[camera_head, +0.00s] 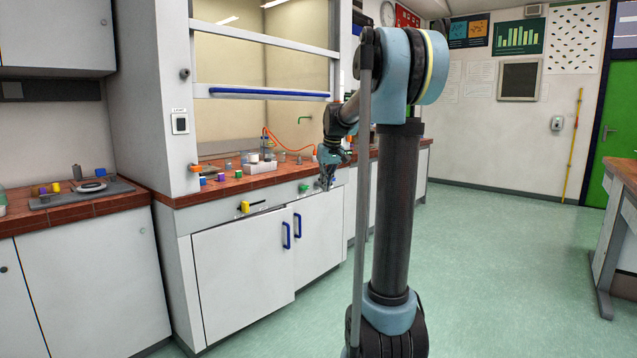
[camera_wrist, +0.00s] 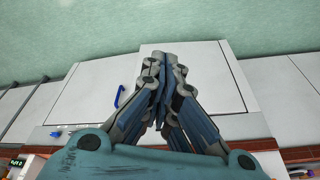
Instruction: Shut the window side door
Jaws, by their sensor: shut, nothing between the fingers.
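Two white cabinet doors sit under the fume hood, the left door (camera_head: 240,270) and the right door (camera_head: 322,235). Each has a blue upright handle near the middle seam, the left handle (camera_head: 285,236) and the right handle (camera_head: 298,225). Their edges look slightly out of line at the seam; I cannot tell how far either stands open. No window shows to mark the window side. My gripper (camera_head: 326,180) is at the bench front edge, above the right door. In the wrist view my gripper (camera_wrist: 166,62) is shut and empty, before pale panels, with one blue handle (camera_wrist: 120,96) left of it.
The tiled bench top (camera_head: 235,187) carries coloured blocks and small labware. The hood sash (camera_head: 262,93) is raised above it. A left counter (camera_head: 80,209) adjoins the hood. Green floor (camera_head: 490,260) is open to the right, with another bench (camera_head: 615,225) at the right edge.

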